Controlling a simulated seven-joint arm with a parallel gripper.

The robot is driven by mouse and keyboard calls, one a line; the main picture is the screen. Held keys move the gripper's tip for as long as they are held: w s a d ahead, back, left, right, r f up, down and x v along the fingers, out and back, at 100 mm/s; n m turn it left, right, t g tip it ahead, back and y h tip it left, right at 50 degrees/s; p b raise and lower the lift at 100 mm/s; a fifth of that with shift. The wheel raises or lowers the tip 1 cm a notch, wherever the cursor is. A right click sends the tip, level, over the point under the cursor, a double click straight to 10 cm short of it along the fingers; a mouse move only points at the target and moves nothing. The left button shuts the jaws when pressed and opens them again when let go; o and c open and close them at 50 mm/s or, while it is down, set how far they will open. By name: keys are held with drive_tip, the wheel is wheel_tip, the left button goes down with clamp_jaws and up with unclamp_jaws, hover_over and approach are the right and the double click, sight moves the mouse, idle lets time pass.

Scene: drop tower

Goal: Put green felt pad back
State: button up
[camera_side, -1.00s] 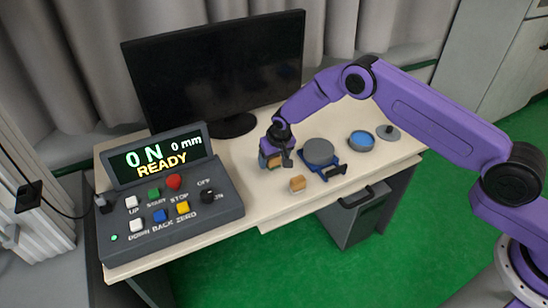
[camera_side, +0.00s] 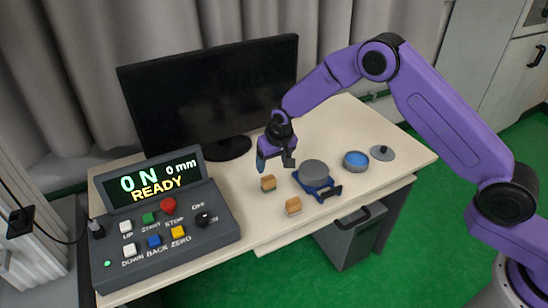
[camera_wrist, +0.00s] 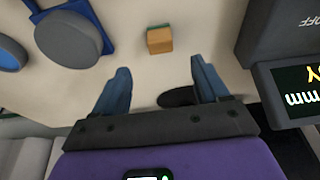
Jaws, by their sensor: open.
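A wooden block (camera_side: 268,184) with a green layer low on its side, which looks like the green felt pad, stands on the table left of the grey disc. In the wrist view the block (camera_wrist: 159,41) shows a thin green strip (camera_wrist: 158,26) along its far edge. My gripper (camera_side: 275,164) is open and empty, above and just behind this block. In the wrist view the two blue fingers (camera_wrist: 160,68) are spread wide, with the block beyond their tips and apart from them. A second wooden block (camera_side: 293,206) stands nearer the table's front edge; I see no clear green on it.
A grey disc (camera_side: 314,172) sits on a blue base (camera_side: 318,190). A blue-filled dish (camera_side: 356,160) and a grey lid with a knob (camera_side: 382,153) lie to the right. The control box (camera_side: 168,225) reads 0 N, READY. A monitor (camera_side: 210,95) stands behind.

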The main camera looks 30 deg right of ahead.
drive_tip(key=shift+v, duration=0.85)
drive_tip(key=s+d+r+n+g, duration=0.1)
drive_tip(key=s+r+n, duration=0.2)
drive_tip(key=s+r, duration=0.45)
drive_tip(key=s+r+n, duration=0.3)
drive_tip(key=s+r, duration=0.2)
drive_tip(key=s, duration=0.6)
drive_tip(key=s+d+r+n, duration=0.1)
drive_tip(key=s+d+n, duration=0.1)
drive_tip(key=s+d, duration=0.3)
drive_tip(key=s+d+r+n+g, duration=0.1)
drive_tip(key=s+d, duration=0.4)
drive_tip(key=s, duration=0.6)
drive_tip(key=s+d+r+n+g, duration=0.1)
drive_tip(key=s+d+r+n, duration=0.1)
drive_tip(key=s, duration=0.6)
drive_tip(key=d+n, duration=0.1)
drive_tip(key=d, duration=0.1)
drive_tip(key=shift+s+d+n, duration=0.3)
drive_tip(key=shift+s+d, duration=0.1)
